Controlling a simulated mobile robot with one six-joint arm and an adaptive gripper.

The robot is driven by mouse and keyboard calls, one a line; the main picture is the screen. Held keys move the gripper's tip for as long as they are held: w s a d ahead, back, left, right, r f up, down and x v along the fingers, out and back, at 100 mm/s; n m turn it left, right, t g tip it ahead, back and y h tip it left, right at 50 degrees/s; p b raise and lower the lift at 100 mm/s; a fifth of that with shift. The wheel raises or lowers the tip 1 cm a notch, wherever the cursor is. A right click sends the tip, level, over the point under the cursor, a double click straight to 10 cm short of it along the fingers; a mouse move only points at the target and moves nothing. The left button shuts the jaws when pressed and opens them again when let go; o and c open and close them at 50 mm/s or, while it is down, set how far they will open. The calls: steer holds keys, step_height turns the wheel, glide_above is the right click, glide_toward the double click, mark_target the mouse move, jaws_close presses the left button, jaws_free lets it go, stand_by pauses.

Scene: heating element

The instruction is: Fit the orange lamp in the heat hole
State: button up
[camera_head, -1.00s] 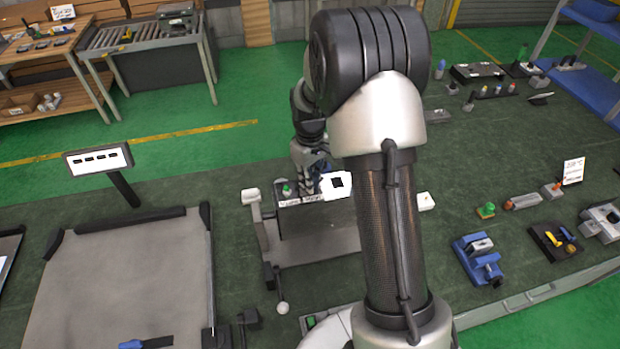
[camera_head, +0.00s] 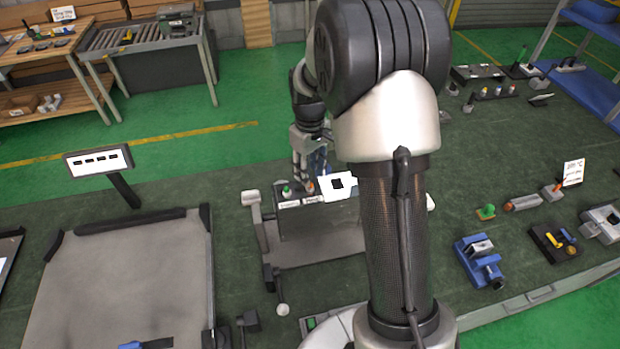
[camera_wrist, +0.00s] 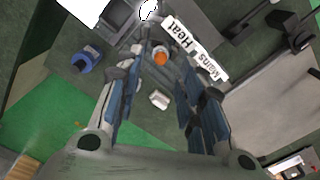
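The orange lamp (camera_head: 310,187) stands on the control box (camera_head: 318,222), beside the label that reads Heat. In the wrist view its round orange cap (camera_wrist: 160,58) shows between my fingers, near the Heat label (camera_wrist: 184,36); its base and the hole rim are hard to make out. A green lamp (camera_head: 286,191) stands to its left in the head view. My gripper (camera_head: 302,178) is above and just behind the orange lamp. In the wrist view my gripper (camera_wrist: 164,62) has its fingers apart, with visible gaps between them and the lamp.
A white card with a black square (camera_head: 338,185) stands at the box's right. A Mains label (camera_wrist: 212,68) lies beside Heat. A blue vise (camera_head: 478,258) and small parts are on the right of the bench. A grey board (camera_head: 130,275) lies left.

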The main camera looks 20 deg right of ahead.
step_height(320, 180, up, 7)
steer(key=shift+r, duration=0.2)
stand_by(0.6)
